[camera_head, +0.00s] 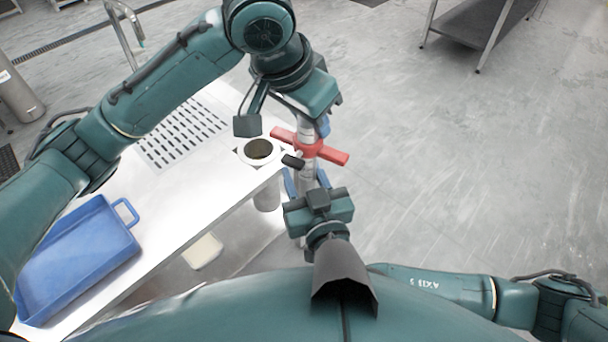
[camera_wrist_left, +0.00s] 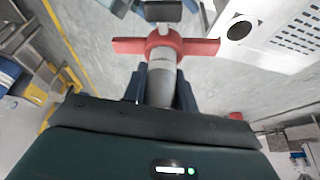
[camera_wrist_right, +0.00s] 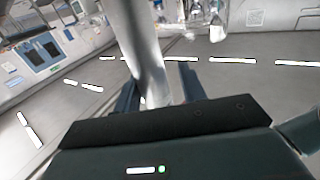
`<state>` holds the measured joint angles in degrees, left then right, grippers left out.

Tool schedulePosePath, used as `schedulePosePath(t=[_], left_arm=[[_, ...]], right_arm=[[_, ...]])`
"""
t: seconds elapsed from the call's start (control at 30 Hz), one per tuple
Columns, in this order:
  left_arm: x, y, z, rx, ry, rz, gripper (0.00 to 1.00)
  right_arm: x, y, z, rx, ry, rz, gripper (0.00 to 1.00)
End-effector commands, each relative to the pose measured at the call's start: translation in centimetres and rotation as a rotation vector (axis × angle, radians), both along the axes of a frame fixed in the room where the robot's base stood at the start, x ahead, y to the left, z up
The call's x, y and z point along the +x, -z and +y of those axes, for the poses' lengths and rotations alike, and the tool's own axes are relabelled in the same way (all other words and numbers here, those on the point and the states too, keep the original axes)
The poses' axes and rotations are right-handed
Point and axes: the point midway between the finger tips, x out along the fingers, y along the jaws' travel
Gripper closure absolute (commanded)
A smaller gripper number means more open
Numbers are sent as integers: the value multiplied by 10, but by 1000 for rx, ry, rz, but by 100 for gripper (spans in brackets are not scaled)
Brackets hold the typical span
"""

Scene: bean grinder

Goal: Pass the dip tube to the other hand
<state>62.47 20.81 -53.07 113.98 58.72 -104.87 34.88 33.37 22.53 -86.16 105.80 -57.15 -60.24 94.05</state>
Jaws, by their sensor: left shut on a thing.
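The dip tube (camera_head: 307,172) is a grey metal tube with a red cross handle (camera_head: 335,156). It hangs roughly upright between my two grippers, beside the table's right edge. My left gripper (camera_head: 320,127) is shut on the tube above the red handle. In the left wrist view the tube (camera_wrist_left: 162,80) runs between the fingers, with the red handle (camera_wrist_left: 166,46) beyond. My right gripper (camera_head: 306,184) is below the handle, its fingers on either side of the tube. In the right wrist view the tube (camera_wrist_right: 142,50) passes between these fingers; whether they press on it is unclear.
A metal table (camera_head: 185,195) with a slotted drain area stands to the left. A round container opening (camera_head: 259,150) is near its right corner, close to the tube. A blue tray (camera_head: 80,255) lies on the table's near left.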

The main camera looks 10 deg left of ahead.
Motion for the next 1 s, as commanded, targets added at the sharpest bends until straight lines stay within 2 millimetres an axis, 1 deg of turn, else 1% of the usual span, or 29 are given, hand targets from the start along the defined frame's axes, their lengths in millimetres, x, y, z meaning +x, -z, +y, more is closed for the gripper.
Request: schedulePosePath(t=[0.03, 0.07, 0.47, 0.53, 0.57, 0.83, 0.87, 1.0], left_arm=[[0, -1, 0, -2, 0, -2, 100], [0, -1, 0, -3, 0, -2, 100], [0, -2, -2, -9, 2, -5, 100], [0, -2, -2, -9, 2, -6, 100], [0, -2, -2, -9, 2, -6, 70], [0, -1, -1, -4, 2, -2, 48], [0, -1, -1, -4, 2, -2, 47], [0, 0, -1, -2, 0, -1, 47]], right_arm=[[0, 0, 0, 0, -1, 0, 64], [0, 0, 0, 0, -1, 0, 66], [-2, -1, 3, 2, -10, 0, 99], [-3, -1, 4, 3, -12, 0, 100], [-3, -3, 4, 5, -13, -3, 100], [-1, -2, 2, 2, -6, -3, 100], [-1, -2, 2, 2, -5, -3, 100], [-1, -2, 1, 2, -3, -2, 100]])
